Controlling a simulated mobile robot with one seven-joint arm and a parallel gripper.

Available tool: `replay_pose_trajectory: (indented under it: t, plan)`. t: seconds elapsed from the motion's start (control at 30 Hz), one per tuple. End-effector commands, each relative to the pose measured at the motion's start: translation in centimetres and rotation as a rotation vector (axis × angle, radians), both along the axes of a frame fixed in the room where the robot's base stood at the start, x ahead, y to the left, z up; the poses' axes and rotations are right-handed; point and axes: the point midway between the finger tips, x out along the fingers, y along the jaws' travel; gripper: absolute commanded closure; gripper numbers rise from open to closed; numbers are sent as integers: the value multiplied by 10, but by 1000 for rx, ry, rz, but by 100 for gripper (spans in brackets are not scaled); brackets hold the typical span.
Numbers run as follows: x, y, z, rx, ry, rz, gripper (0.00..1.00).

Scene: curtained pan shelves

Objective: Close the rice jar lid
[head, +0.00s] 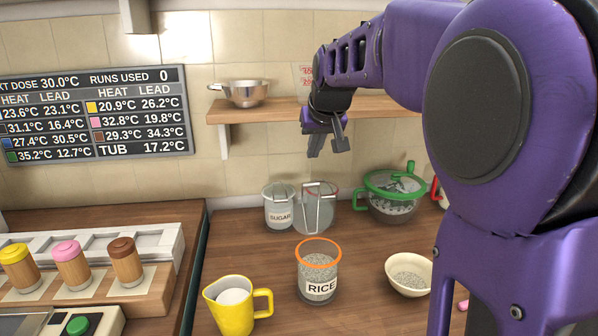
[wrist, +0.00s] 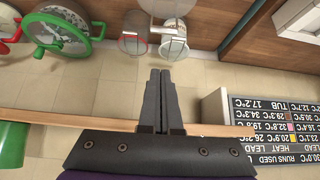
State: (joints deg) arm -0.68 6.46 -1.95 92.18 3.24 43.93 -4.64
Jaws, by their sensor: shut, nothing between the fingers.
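The rice jar (head: 318,283) is clear glass with an orange rim, stands on the counter and holds pale grains. Its mouth is uncovered. A clear round disc with a wire clip (head: 315,212) stands upright just behind the rim and looks like its raised lid. A jar with a reddish rim (wrist: 133,44) shows in the wrist view, and part of it may be behind the disc in the head view. My gripper (head: 327,150) is shut and empty, high above and behind the rice jar, near the shelf. Its fingers (wrist: 161,72) are together in the wrist view.
A sugar jar (head: 279,208) stands left of the disc. A green-rimmed pot (head: 391,205), a white bowl (head: 409,276) and a yellow jug (head: 232,311) stand around the rice jar. The wall shelf (head: 250,109) bears a metal bowl (head: 245,95).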

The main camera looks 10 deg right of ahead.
Motion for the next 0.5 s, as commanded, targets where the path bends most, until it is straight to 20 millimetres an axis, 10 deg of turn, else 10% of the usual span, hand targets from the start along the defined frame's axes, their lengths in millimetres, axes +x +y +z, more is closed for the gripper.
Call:
replay_pose_trajectory:
  t: [0.5]
  plan:
    - [45, 1, -60, -3, 5, 2, 100]
